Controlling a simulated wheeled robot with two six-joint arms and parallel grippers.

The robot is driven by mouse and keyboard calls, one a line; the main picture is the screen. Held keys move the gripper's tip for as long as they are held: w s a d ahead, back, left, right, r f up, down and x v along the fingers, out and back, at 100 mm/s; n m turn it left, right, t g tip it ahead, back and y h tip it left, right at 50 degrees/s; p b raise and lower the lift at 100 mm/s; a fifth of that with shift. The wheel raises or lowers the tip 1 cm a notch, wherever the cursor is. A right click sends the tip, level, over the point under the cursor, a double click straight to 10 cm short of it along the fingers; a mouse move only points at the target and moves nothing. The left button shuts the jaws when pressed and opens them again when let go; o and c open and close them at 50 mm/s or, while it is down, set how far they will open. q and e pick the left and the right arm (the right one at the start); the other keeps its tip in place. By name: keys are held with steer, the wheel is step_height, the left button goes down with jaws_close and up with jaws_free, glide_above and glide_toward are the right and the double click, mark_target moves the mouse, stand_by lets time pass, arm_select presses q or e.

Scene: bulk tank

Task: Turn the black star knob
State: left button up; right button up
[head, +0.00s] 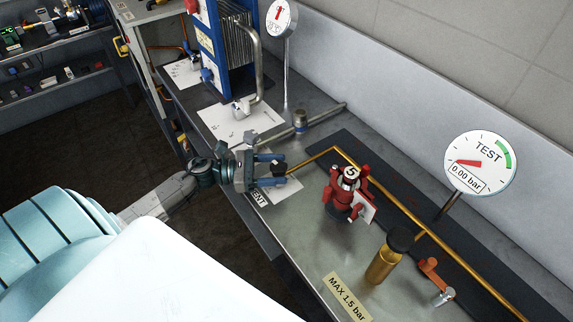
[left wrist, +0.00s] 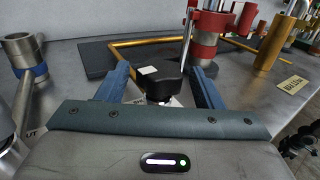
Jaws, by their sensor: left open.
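The black star knob (left wrist: 168,80) is in the middle of the left wrist view, with a small pale mark on its top and a metal stem below it. My left gripper (head: 281,171) reaches over the bench from the left in the head view. Its two blue fingers stand on either side of the knob in the left wrist view. The fingers are open, with gaps visible beside the knob. In the head view the fingers largely hide the knob. My right gripper is in neither view.
Right of the gripper stands a red valve (head: 345,196) marked 5. Further right are a brass cylinder (head: 383,265) with a black cap and an orange lever (head: 431,272). A brass pipe (head: 399,204) runs behind, beside the TEST gauge (head: 480,163) reading 0.00 bar. A blue plate unit (head: 209,45) stands at the back.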

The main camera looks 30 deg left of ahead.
mark_target(286, 169)
arm_select(q)
steer(key=shift+p+x, duration=0.35)
steer(key=shift+x, duration=0.6)
steer(key=shift+w+d, duration=0.3)
steer(key=shift+d, duration=0.2)
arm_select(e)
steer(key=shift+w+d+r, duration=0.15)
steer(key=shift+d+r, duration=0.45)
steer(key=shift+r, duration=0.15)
arm_select(q)
steer(key=shift+c, duration=0.4)
steer(key=c, duration=0.9)
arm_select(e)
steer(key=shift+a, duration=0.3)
